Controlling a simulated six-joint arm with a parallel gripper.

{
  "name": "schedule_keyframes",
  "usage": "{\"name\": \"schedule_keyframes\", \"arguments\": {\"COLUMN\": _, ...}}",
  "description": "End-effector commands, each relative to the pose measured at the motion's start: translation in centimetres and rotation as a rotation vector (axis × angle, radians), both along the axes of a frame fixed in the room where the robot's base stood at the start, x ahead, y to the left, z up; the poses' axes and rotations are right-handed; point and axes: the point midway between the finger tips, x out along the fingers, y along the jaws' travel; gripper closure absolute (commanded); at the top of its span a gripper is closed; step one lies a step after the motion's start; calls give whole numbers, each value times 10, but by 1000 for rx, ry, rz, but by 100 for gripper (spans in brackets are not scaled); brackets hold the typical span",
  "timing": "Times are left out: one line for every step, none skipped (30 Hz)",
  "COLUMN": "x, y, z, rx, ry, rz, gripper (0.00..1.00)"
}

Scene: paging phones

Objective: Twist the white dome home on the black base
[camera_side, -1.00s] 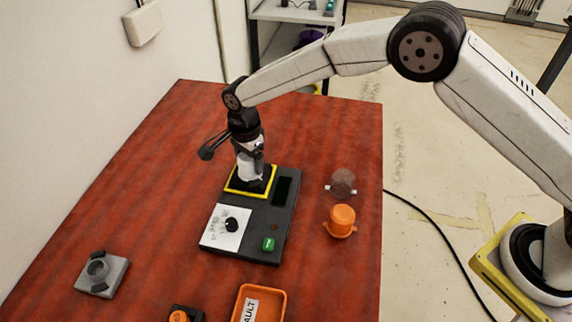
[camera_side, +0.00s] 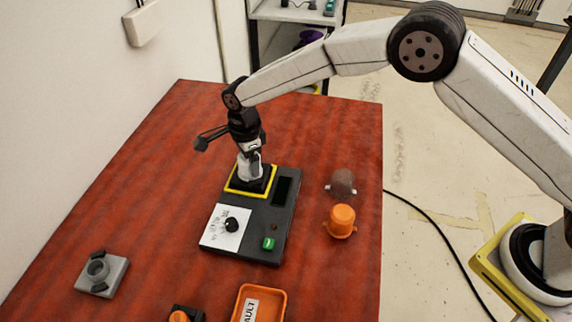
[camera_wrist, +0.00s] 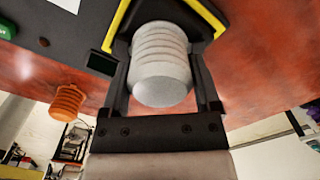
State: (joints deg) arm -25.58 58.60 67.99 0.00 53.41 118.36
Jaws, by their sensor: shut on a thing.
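The white dome (camera_wrist: 160,65) stands between the two fingers of my gripper (camera_wrist: 163,90) in the wrist view, with ridges around its side. My gripper points down and is shut on the dome. The dome is upright over the black base, which lies inside a yellow square frame (camera_side: 234,190) on a dark grey panel (camera_side: 262,247).
The panel carries a white dial plate (camera_side: 215,240) with a black knob and a green button (camera_side: 268,243). To its right stand an orange dome (camera_side: 341,219) and a smoky clear dome (camera_side: 342,182). A grey fixture (camera_side: 102,274) and an orange tray (camera_side: 278,293) lie nearer.

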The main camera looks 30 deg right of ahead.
Motion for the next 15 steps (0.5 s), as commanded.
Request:
{"name": "schedule_keyframes", "arguments": {"x": 0, "y": 0, "z": 0, "rx": 0, "ry": 0, "rz": -5, "gripper": 65}}
{"name": "schedule_keyframes", "arguments": {"x": 0, "y": 0, "z": 0, "rx": 0, "ry": 0, "rz": -6, "gripper": 65}}
{"name": "schedule_keyframes", "arguments": {"x": 0, "y": 0, "z": 0, "rx": 0, "ry": 0, "rz": -6, "gripper": 65}}
{"name": "schedule_keyframes", "arguments": {"x": 0, "y": 0, "z": 0, "rx": 0, "ry": 0, "rz": -6, "gripper": 65}}
{"name": "schedule_keyframes", "arguments": {"x": 0, "y": 0, "z": 0, "rx": 0, "ry": 0, "rz": -6, "gripper": 65}}
{"name": "schedule_keyframes", "arguments": {"x": 0, "y": 0, "z": 0, "rx": 0, "ry": 0, "rz": -5, "gripper": 65}}
{"name": "schedule_keyframes", "arguments": {"x": 0, "y": 0, "z": 0, "rx": 0, "ry": 0, "rz": -5, "gripper": 65}}
{"name": "schedule_keyframes", "arguments": {"x": 0, "y": 0, "z": 0, "rx": 0, "ry": 0, "rz": -6, "gripper": 65}}
{"name": "schedule_keyframes", "arguments": {"x": 0, "y": 0, "z": 0, "rx": 0, "ry": 0, "rz": -10, "gripper": 65}}
{"name": "schedule_keyframes", "arguments": {"x": 0, "y": 0, "z": 0, "rx": 0, "ry": 0, "rz": -16, "gripper": 65}}
{"name": "schedule_keyframes", "arguments": {"x": 0, "y": 0, "z": 0, "rx": 0, "ry": 0, "rz": -24, "gripper": 65}}
{"name": "schedule_keyframes", "arguments": {"x": 0, "y": 0, "z": 0, "rx": 0, "ry": 0, "rz": -38, "gripper": 65}}
{"name": "schedule_keyframes", "arguments": {"x": 0, "y": 0, "z": 0, "rx": 0, "ry": 0, "rz": -54, "gripper": 65}}
{"name": "schedule_keyframes", "arguments": {"x": 0, "y": 0, "z": 0, "rx": 0, "ry": 0, "rz": -69, "gripper": 65}}
{"name": "schedule_keyframes", "arguments": {"x": 0, "y": 0, "z": 0, "rx": 0, "ry": 0, "rz": -94, "gripper": 65}}
